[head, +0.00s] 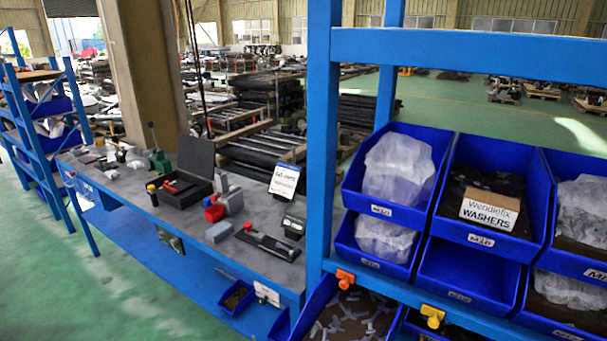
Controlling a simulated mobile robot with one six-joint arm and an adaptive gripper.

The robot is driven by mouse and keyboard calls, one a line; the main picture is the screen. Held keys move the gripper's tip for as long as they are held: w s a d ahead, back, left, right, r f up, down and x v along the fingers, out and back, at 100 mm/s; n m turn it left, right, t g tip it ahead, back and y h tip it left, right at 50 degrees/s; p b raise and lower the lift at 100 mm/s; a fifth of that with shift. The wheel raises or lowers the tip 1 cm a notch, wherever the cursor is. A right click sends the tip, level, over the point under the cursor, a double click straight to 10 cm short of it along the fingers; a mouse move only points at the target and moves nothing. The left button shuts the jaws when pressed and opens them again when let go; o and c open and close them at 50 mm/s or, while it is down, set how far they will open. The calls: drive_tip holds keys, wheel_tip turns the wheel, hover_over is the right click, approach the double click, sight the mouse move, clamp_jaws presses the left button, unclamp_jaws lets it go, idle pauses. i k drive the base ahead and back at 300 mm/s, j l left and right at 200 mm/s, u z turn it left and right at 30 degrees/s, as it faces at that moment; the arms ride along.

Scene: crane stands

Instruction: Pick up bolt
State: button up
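A blue bin (309,312) at the bottom centre of the head view, partly cut off by the frame edge, holds several small grey metal pieces (350,318). They look like loose bolts, but they are too small to tell for certain. No single bolt can be made out clearly elsewhere. My gripper is not in view.
A blue rack (322,130) with tilted blue bins fills the right side. One bin holds a washers box (490,209); others hold clear bags (399,168). A blue-framed workbench (190,210) with tools stands left. Green floor (60,285) is open at the lower left.

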sight(279, 245)
drive_tip(key=i+j, duration=0.1)
drive_tip(key=j, duration=0.5)
drive_tip(key=i+j+z, duration=0.15)
drive_tip(key=j, duration=0.4)
drive_tip(key=i+j, duration=0.1)
drive_tip(key=j, duration=0.5)
drive_tip(key=i+j+z, duration=0.4)
drive_tip(key=i+j, duration=1)
drive_tip(key=j, duration=0.15)
